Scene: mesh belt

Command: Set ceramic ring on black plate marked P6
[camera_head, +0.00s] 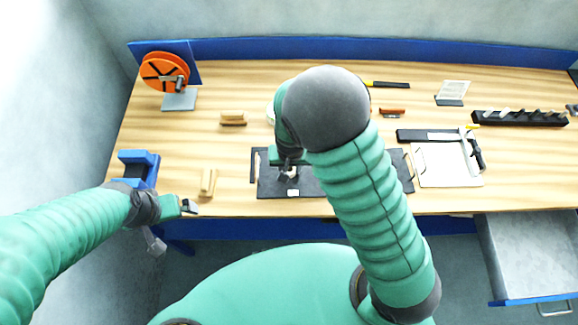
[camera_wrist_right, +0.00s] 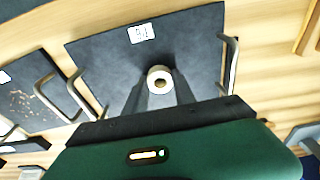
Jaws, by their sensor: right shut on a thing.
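The ceramic ring (camera_wrist_right: 160,80) is a small cream ring with a dark hole, seen in the right wrist view between my right gripper's fingertips (camera_wrist_right: 159,88). The right gripper is shut on it. The black plate (camera_wrist_right: 190,35) lies behind the ring in that view and carries a white label (camera_wrist_right: 141,33), whose text is too small to read surely. In the head view my right gripper (camera_head: 289,174) is over the plate (camera_head: 315,187), near its label. I cannot tell whether the ring touches the plate. My left gripper (camera_head: 189,207) is at the table's front left edge; its jaw opening is unclear.
Metal handles (camera_wrist_right: 231,65) stand at the plate's sides. Wooden blocks (camera_head: 208,182) and (camera_head: 233,118) lie to the left, with an orange spool (camera_head: 164,71) behind. A clipboard (camera_head: 447,165) and a black rack (camera_head: 520,118) are right. A drawer (camera_head: 530,255) hangs open at front right.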

